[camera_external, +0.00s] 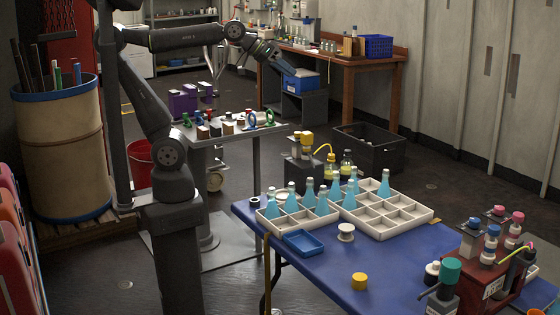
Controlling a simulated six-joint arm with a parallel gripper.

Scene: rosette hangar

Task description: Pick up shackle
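My gripper (284,65) is at the end of my raised arm, at the upper middle of the view. It hangs above and to the right of a small white-topped table (225,145), apart from everything on it. Its fingers are too small and dark to show whether they are open or shut. Several small coloured pieces stand on that table, among them a blue ring-shaped piece (252,118) and a green ring-shaped piece (270,117). I cannot tell for sure which piece, if any, is the shackle.
A blue-topped table (400,270) at the front holds white compartment trays (408,225) with flasks of light-blue liquid. A black crate (370,150) stands on the floor behind it. A wooden bench (350,60) is at the back. A tall barrel (60,150) stands at left.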

